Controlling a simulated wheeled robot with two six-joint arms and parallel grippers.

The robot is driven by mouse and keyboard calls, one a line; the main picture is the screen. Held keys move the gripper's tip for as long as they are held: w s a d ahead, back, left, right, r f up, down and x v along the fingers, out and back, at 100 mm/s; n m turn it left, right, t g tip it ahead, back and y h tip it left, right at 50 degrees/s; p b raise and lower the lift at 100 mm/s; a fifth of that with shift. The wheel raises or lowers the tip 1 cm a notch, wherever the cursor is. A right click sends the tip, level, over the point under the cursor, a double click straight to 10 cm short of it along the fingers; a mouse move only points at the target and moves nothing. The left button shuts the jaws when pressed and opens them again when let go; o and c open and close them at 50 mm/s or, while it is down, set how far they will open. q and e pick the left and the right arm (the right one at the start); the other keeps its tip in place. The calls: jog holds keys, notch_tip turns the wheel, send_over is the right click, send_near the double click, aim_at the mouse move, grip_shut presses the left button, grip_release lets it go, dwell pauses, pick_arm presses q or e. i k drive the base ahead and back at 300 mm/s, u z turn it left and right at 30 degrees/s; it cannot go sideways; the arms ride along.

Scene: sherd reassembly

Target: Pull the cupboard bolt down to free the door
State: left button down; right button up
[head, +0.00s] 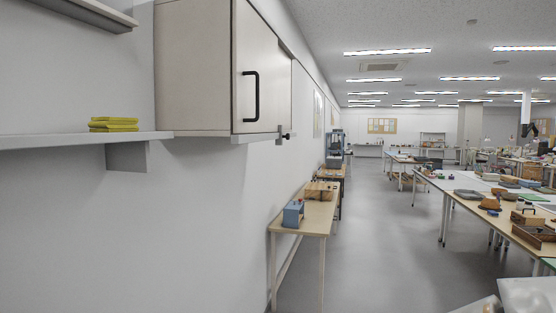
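The pale cupboard (192,70) hangs on the wall at the upper left. Its door (268,60) is shut and carries a black upright bar handle (250,97). A small grey bolt (280,135) with a black knob (287,136) sits at the door's lower edge, right of the handle. The bolt's upper end overlaps the bottom of the door. Neither of my grippers shows in this view, and nothing touches the bolt or the handle.
A wall shelf (60,140) left of the cupboard holds folded yellow cloths (114,125). Another shelf (90,10) is above. A narrow wooden table (312,215) with a blue box (293,213) stands below right. Open grey floor (385,250) lies beyond; long worktables (470,185) stand right.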

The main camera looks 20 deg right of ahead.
aim_at(279, 141)
jog(key=z, duration=0.65)
jog(key=i, duration=1.55)
jog(key=z, duration=0.85)
